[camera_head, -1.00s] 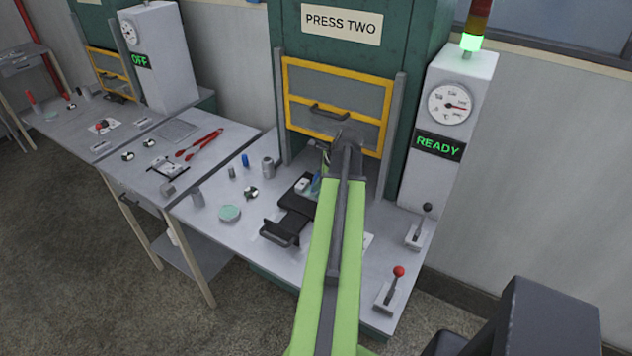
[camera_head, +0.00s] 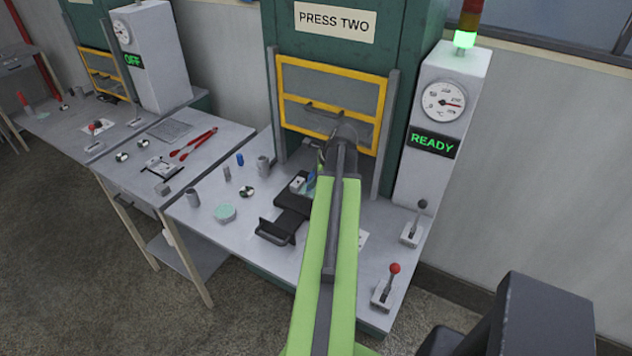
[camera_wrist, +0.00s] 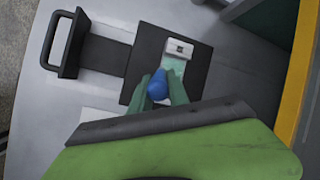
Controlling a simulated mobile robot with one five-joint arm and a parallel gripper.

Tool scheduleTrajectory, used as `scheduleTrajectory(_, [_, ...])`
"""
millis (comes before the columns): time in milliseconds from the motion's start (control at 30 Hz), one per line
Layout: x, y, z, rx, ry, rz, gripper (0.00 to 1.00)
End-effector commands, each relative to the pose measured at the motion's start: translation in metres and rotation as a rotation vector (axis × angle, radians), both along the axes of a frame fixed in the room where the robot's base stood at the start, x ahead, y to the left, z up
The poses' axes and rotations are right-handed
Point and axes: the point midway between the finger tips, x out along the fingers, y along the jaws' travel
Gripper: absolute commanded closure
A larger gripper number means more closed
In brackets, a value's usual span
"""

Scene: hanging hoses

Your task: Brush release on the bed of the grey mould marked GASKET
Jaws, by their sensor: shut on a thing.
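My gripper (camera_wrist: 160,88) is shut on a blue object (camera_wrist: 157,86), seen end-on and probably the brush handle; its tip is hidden. In the wrist view the gripper is over a dark square plate (camera_wrist: 137,75). A small light-grey mould block (camera_wrist: 180,48) with a dark-edged label lies on the plate, just beyond my fingertips. Its lettering is too small to read. In the head view my arm partly hides the mould (camera_head: 297,184).
The plate has a dark pull handle (camera_head: 272,234). PRESS TWO (camera_head: 325,90) stands behind with its yellow-framed guard. A READY control box (camera_head: 440,120) and levers (camera_head: 388,285) are at right.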

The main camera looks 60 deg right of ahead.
Motion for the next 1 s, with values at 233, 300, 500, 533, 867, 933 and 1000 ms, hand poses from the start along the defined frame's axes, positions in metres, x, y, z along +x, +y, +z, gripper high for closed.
scheduleTrajectory(233, [0.001, 0.000, 0.000, 0.000, 0.000, 0.000, 1.00])
scheduleTrajectory(300, [0.002, 0.000, 0.000, 0.000, 0.000, 0.000, 1.00])
scheduleTrajectory(500, [0.012, -0.001, 0.000, 0.000, 0.000, 0.001, 1.00])
scheduleTrajectory(533, [0.014, -0.001, 0.000, 0.000, 0.000, 0.001, 1.00])
scheduleTrajectory(867, [0.020, 0.000, 0.000, -0.001, -0.001, 0.000, 1.00])
scheduleTrajectory(933, [0.020, 0.000, 0.002, -0.001, -0.001, 0.000, 1.00])
scheduleTrajectory(1000, [0.020, 0.000, 0.007, 0.000, 0.000, 0.000, 1.00])
